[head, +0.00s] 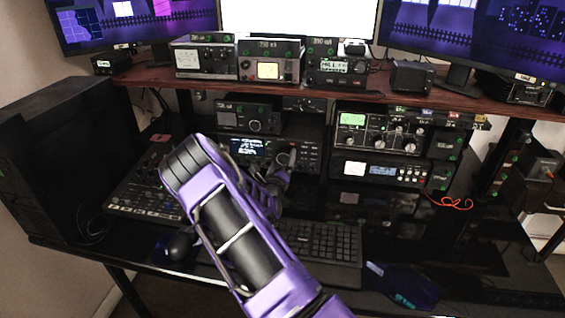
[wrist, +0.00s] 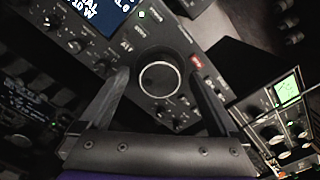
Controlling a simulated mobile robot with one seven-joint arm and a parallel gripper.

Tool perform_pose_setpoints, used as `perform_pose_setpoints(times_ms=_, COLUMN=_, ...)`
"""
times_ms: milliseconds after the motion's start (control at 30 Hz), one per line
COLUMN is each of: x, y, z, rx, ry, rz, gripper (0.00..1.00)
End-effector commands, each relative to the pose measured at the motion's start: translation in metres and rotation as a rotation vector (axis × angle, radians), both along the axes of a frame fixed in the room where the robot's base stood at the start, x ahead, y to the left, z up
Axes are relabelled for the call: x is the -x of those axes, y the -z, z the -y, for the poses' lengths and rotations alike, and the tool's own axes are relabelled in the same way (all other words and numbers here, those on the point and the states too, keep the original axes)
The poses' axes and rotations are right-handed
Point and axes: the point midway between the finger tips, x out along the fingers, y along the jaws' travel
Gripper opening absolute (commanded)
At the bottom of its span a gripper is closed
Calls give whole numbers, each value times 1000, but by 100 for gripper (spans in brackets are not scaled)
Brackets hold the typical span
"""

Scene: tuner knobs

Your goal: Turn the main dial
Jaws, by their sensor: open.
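The main dial (wrist: 160,76) is a round black knob with a pale ring on the front of the radio (wrist: 140,45). My gripper (wrist: 158,80) is open, with one dark finger on the left and one on the right of the dial in the wrist view. I cannot tell whether either finger touches the dial or how deep they reach. In the head view the radio (head: 250,147) has a lit blue display and sits mid-desk. My purple arm reaches up to it, and my gripper (head: 275,172) partly covers its front.
Smaller knobs surround the dial. A stack of devices with a green screen (head: 352,119) stands to the right. A mixer (head: 145,195) lies left, a keyboard (head: 320,240) and mouse (head: 180,246) in front. A wooden shelf (head: 150,75) with more devices runs above.

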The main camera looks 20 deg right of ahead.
Motion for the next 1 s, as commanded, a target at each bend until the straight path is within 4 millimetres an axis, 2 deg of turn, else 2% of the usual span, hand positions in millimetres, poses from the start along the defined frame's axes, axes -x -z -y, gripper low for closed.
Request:
perform_pose_setpoints(times_ms=167, x=0, y=0, z=0, rx=0, ry=0, rz=0, gripper=97)
perform_pose_setpoints(times_ms=600, x=0, y=0, z=0, rx=0, ry=1, rz=-1, gripper=19)
perform_pose_setpoints(times_ms=667, x=0, y=0, z=0, rx=0, ry=1, rz=-1, gripper=11)
perform_pose_setpoints(times_ms=1000, x=1, y=-1, z=1, rx=-50, ry=2, rz=33, gripper=11)
